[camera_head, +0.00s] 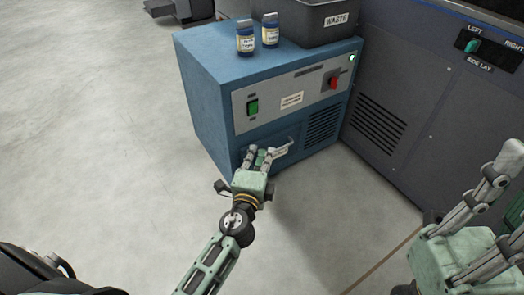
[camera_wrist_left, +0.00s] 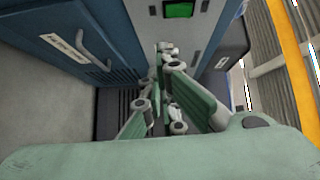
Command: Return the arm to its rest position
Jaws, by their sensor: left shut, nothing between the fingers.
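My left gripper (camera_head: 270,148) is in front of the lower front of the blue cabinet (camera_head: 208,92), near its drawer handle (camera_head: 291,142). Its fingers are shut with nothing between them. In the left wrist view the fingers of my left gripper (camera_wrist_left: 166,48) come together at their tips, and the handle (camera_wrist_left: 94,48) is apart from them, to the left. My right gripper (camera_head: 515,205) is at the right edge of the head view, with its fingers spread apart; part of it is cut off by the frame.
Two small labelled bottles (camera_head: 245,38) (camera_head: 270,30) and a dark waste bin (camera_head: 318,30) stand on the cabinet. A green switch (camera_head: 253,107) and a red knob (camera_head: 334,83) are on its front. A large grey machine (camera_head: 415,95) stands at right. The floor at left is clear.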

